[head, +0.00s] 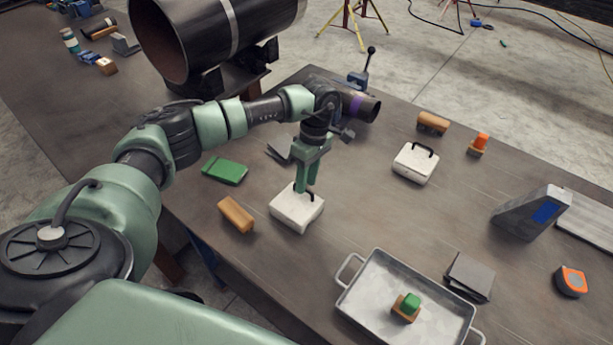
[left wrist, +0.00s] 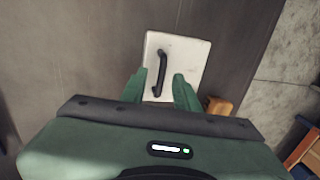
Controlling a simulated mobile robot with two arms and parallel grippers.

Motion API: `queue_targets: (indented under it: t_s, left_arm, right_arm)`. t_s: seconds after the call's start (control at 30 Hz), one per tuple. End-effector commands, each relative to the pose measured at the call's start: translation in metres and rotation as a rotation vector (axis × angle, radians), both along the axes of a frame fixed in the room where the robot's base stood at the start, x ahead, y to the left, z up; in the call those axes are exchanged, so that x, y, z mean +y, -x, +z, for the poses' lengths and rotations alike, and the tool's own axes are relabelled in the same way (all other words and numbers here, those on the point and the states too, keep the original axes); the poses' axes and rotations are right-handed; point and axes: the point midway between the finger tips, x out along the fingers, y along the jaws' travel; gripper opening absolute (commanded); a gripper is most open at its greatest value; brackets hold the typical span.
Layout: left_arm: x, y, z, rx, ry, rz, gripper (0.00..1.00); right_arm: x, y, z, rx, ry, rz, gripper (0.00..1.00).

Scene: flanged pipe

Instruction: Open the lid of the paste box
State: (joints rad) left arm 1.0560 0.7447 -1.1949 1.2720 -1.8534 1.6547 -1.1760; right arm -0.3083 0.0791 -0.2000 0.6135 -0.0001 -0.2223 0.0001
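A white box with a black handle on its lid (head: 290,214) stands on the table under my left gripper (head: 308,188); its lid looks closed. In the left wrist view, the white lid (left wrist: 188,58) and its black handle (left wrist: 161,65) show between the two green fingers of my left gripper (left wrist: 160,76). The fingers are apart, one on each side of the handle, and do not visibly touch it. A second white box with a black handle (head: 414,165) stands farther right. I cannot tell by label which is the paste box. My right gripper is not in view.
A wooden block (head: 236,214) and a green box (head: 225,171) lie left of the near white box. A metal tray (head: 372,302) holding a small green-topped block stands to the right. A large dark pipe (head: 200,40) lies at the back. Table between the white boxes is clear.

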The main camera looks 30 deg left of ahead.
Motion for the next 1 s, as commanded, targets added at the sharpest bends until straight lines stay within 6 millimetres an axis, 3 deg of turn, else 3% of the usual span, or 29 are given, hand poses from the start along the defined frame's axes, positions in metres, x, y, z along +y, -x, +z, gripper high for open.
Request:
queue_targets:
  t_s: [0.1, 0.27, 0.4, 1.0]
  left_arm:
    - [0.000, 0.001, -0.003, 0.000, 0.000, 0.000, 0.31]
    - [0.000, 0.001, -0.003, 0.000, 0.000, 0.000, 0.31]
    - [0.000, 0.001, -0.003, 0.000, 0.000, 0.000, 0.00]
    - [0.000, 0.000, -0.002, -0.001, 0.001, 0.000, 0.00]
  right_arm:
    - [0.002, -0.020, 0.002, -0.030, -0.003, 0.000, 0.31]
    - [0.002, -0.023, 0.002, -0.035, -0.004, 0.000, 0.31]
    - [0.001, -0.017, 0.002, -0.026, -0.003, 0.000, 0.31]
    - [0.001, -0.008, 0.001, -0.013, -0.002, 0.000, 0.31]
